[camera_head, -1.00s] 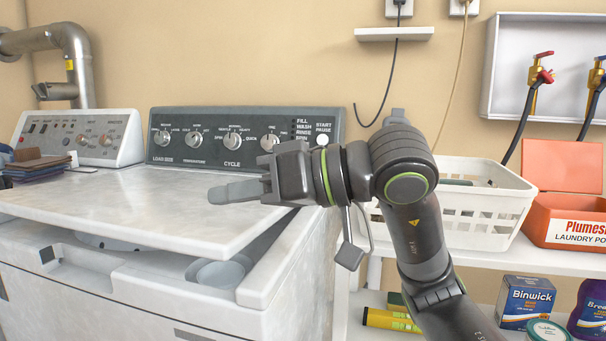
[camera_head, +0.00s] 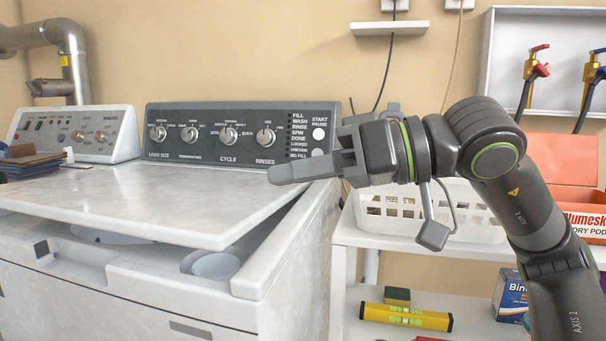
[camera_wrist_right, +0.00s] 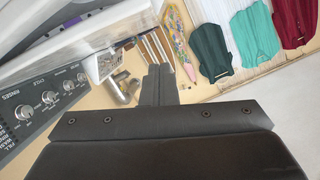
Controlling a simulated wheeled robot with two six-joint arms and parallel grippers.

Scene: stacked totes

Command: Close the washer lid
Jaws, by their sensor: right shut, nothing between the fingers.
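The washer (camera_head: 120,290) stands at the left in the head view. Its white marbled lid (camera_head: 150,205) is partly open, tilted at a low angle, with its front edge above the tub opening and a dispenser cup (camera_head: 212,264) showing beneath. The dark control panel (camera_head: 235,135) is behind the lid; it also shows at the left of the right wrist view (camera_wrist_right: 40,100). My right gripper (camera_head: 285,173) is shut and empty, pointing left, by the lid's right rear side and in front of the panel's right end. Whether it touches the lid I cannot tell. My left gripper is out of view.
A white basket (camera_head: 385,205) stands on a shelf right of the washer, beside an orange laundry box (camera_head: 588,220). A yellow level (camera_head: 405,316) lies on the shelf below. Folded cloths (camera_head: 30,163) lie at the far left. Garments (camera_wrist_right: 255,35) show in the wrist view.

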